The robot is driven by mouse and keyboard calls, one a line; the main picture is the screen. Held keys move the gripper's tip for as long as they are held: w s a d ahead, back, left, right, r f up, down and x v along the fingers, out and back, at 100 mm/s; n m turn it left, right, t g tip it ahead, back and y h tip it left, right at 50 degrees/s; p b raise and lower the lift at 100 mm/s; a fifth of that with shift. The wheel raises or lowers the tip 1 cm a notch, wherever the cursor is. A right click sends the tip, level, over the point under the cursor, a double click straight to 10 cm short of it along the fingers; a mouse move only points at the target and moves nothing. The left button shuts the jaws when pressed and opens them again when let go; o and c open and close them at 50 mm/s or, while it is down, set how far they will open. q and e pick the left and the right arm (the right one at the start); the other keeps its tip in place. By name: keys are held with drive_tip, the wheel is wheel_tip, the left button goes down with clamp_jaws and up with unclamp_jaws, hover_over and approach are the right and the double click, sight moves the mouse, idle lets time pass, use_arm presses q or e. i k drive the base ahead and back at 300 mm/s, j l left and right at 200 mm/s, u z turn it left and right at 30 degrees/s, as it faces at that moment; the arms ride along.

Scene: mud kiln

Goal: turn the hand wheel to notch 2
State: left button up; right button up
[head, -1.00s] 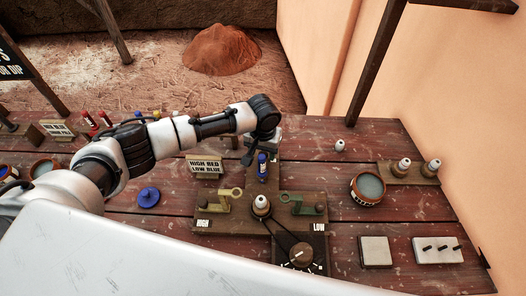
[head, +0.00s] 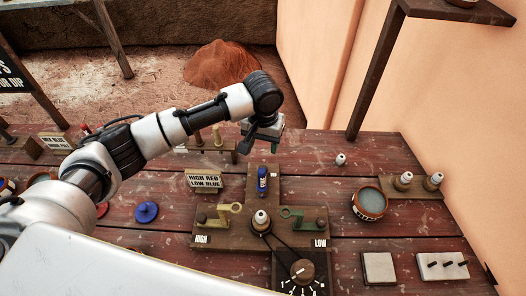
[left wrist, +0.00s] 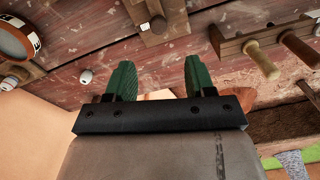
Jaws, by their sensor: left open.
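The hand wheel is a round brown knob (head: 302,271) on a dark dial plate (head: 281,262) at the bottom centre of the head view. White marks and digits run along the dial's lower edge; they are too small to tell which notch the knob is at. A dark band runs from the knob up to a white-topped post (head: 261,218). My left gripper (head: 260,147) is open and empty, raised beyond the board, far from the knob. Its green fingers (left wrist: 160,80) stand apart in the left wrist view. My right gripper is not in view.
A sign (head: 203,180) reads HIGH RED LOW BLUE. A bowl (head: 370,203), a white tile (head: 378,268) and a pegged plate (head: 441,266) lie to the right. A peg rack (head: 215,147) stands behind.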

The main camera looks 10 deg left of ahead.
sight(301, 272)
drive_tip(key=k+l, duration=0.15)
drive_tip(key=k, duration=0.35)
drive_tip(key=k+l, duration=0.15)
drive_tip(key=k, duration=0.35)
drive_tip(key=k+l, duration=0.2)
drive_tip(key=k, duration=0.25)
